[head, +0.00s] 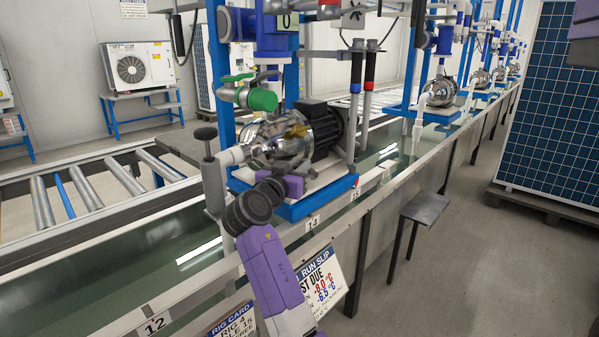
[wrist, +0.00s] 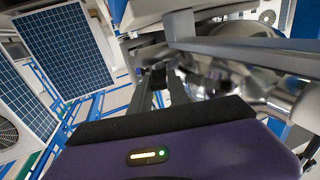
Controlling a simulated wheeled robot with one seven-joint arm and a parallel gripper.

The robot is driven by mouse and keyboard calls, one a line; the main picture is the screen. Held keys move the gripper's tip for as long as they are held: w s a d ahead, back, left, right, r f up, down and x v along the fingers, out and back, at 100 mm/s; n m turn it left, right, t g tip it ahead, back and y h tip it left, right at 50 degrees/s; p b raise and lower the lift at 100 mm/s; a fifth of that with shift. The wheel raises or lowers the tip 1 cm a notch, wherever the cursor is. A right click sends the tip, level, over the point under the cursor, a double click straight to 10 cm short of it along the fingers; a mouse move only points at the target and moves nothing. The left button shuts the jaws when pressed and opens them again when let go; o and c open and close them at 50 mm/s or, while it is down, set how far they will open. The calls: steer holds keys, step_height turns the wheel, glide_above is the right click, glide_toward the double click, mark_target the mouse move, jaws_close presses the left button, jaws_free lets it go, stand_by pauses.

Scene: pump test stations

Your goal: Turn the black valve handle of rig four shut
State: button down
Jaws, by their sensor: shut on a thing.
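My purple gripper (head: 290,184) is at the front of the nearest pump rig, low beside the shiny steel pump (head: 280,138). Its fingertips are hidden in the head view. In the wrist view my gripper (wrist: 158,84) has its two grey fingers closed on a small black piece, which I take to be the black valve handle (wrist: 158,77). The rest of that handle and its valve body are hidden, so its angle cannot be told. A separate round black knob (head: 205,133) tops a grey upright fitting left of the pump.
A green valve (head: 262,99) and blue frame posts stand above the pump. A rig card (head: 235,322) reading RIG 4 and a run slip (head: 320,284) hang on the trough's front rail.

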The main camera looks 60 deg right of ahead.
steer(key=shift+f, duration=0.1)
steer(key=c, duration=1.3)
jaws_free()
steer(key=shift+a, duration=0.1)
steer(key=shift+o, duration=0.3)
